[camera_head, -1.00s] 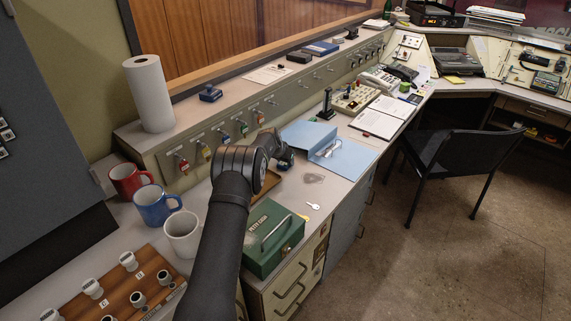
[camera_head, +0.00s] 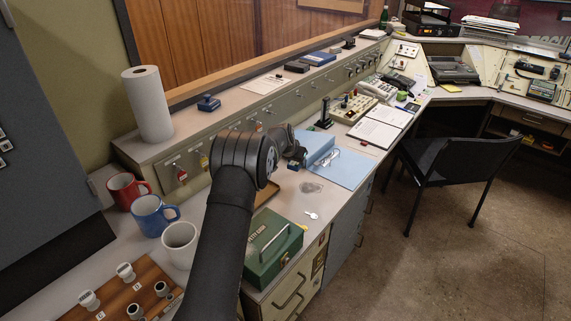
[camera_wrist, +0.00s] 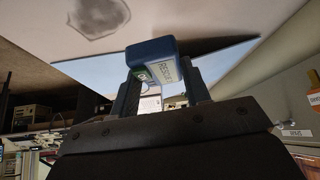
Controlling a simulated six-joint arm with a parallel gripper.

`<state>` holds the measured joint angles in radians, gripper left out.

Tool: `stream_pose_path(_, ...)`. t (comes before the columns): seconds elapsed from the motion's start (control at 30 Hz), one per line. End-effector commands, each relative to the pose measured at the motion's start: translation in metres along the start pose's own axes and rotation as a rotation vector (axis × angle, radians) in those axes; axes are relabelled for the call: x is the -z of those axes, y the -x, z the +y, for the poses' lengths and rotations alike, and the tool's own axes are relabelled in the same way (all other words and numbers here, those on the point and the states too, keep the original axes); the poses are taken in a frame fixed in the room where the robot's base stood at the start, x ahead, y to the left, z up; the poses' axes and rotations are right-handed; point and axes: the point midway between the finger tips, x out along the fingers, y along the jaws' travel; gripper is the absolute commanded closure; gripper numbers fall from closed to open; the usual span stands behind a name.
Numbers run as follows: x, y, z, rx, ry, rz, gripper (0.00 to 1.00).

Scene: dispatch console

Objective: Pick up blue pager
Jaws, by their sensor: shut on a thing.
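The blue pager (camera_wrist: 152,52) is between the two fingers of my gripper (camera_wrist: 160,78) in the wrist view. It is a small rounded blue block with a pale lettered label and a green patch. My gripper is shut on it. In the head view, a small blue bit of the pager (camera_head: 293,167) shows below my gripper (camera_head: 298,160), beside the light-blue open folder (camera_head: 345,168). My wrist hides most of the pager there. I cannot tell whether the pager touches the desk.
A green cash box (camera_head: 272,245), a key (camera_head: 311,215) and a grey stain (camera_head: 312,187) lie near the arm. Red (camera_head: 124,190), blue (camera_head: 152,214) and white (camera_head: 180,243) mugs stand left. A black upright device (camera_head: 325,115) stands beyond the folder.

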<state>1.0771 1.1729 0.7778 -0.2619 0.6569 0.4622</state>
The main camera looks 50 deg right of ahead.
Motion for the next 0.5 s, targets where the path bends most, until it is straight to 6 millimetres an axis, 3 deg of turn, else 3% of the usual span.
stream_pose_path(0.2, 0.006, 0.024, 0.038, -0.001, -0.002, 0.001, 0.81)
stream_pose_path(0.5, 0.008, 0.033, 0.054, 0.000, 0.001, 0.000, 0.81)
